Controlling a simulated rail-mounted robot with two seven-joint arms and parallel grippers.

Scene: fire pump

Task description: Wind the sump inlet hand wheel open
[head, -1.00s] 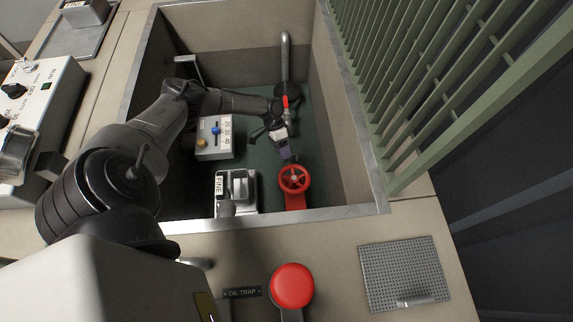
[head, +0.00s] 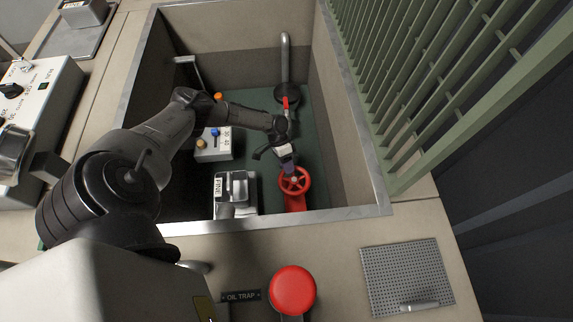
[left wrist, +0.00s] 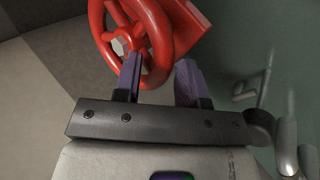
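The red hand wheel (head: 294,181) stands on a red body in the sunken pit, near its front right corner. My left gripper (head: 290,168) is at the wheel's far edge in the head view. In the left wrist view the wheel (left wrist: 164,38) fills the upper middle, with its hub and spokes showing. There my left gripper (left wrist: 160,72) has its two purple fingers apart. One finger overlaps the inside of the wheel and the other is outside the rim, with the rim between them. I cannot tell whether either finger touches it. My right gripper is not in view.
The pit's metal edge (head: 270,221) runs close in front of the wheel. A grey unit labelled FINE (head: 236,190), a knob box (head: 214,144) and a pipe with a red lever (head: 285,102) are nearby. A green railing (head: 420,90) borders the right. A red button (head: 292,289) sits in front.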

